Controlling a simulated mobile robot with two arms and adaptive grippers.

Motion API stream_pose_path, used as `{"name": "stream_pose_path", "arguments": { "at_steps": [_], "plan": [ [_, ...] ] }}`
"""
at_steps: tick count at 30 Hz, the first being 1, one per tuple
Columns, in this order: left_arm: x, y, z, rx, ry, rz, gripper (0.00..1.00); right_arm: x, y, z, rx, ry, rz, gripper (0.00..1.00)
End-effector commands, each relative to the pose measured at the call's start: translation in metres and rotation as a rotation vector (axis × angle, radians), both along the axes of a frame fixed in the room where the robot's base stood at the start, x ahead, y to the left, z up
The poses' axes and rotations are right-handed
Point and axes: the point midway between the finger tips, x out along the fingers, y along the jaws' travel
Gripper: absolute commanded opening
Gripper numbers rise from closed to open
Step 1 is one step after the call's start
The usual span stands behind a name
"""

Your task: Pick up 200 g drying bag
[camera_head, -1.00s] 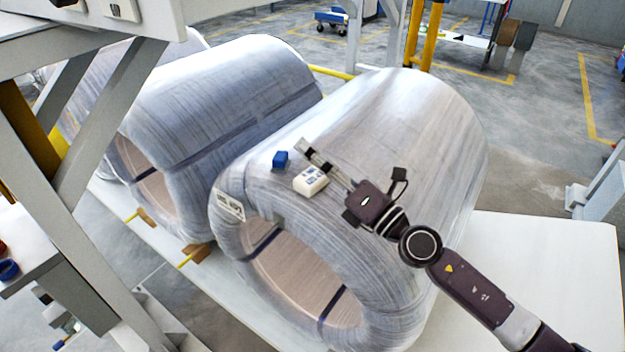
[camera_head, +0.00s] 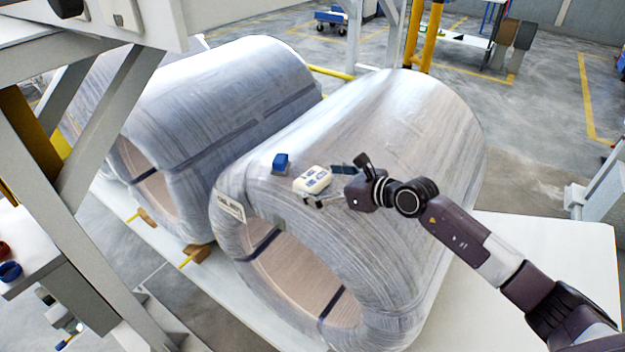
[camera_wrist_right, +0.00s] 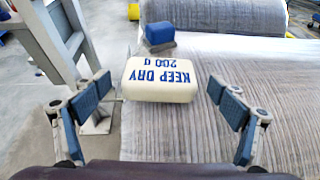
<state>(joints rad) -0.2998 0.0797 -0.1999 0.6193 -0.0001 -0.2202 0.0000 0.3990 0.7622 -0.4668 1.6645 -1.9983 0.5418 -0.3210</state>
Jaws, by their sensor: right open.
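The drying bag (camera_head: 312,179) is a cream-white pouch with blue print, lying on top of the front wrapped coil (camera_head: 400,130). In the right wrist view the bag (camera_wrist_right: 160,82) reads "KEEP DRY 200 g" and sits between and just ahead of the fingers. My right gripper (camera_head: 328,186) is open beside the bag, its fingers pointing at it from the right. In the wrist view the right gripper (camera_wrist_right: 160,100) has a blue-padded finger on each side, with a gap left between bag and pads. My left gripper is not in view.
A small blue block (camera_head: 280,162) sits on the coil behind and left of the bag; it also shows in the wrist view (camera_wrist_right: 159,36). A white label (camera_head: 230,205) is on the coil's edge. A second coil (camera_head: 215,100) lies to the left. A grey frame (camera_head: 75,180) stands at left.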

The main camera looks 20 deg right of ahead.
Motion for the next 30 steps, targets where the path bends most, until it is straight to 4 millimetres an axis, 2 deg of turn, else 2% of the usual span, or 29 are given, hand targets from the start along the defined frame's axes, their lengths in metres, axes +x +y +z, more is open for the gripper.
{"name": "stream_pose_path", "arguments": {
  "at_steps": [6,15,27,30],
  "plan": [
    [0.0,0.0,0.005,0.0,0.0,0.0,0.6,0.019,0.012,-0.009,0.003,-0.002,-0.001,0.89],
    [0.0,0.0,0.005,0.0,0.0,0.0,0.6,0.021,0.014,-0.012,0.001,-0.001,0.0,0.89],
    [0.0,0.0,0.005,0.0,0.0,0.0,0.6,0.021,0.014,-0.012,0.002,-0.001,0.0,0.46],
    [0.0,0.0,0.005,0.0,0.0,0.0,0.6,0.022,0.014,-0.01,0.002,-0.003,0.0,0.39]
  ]
}}
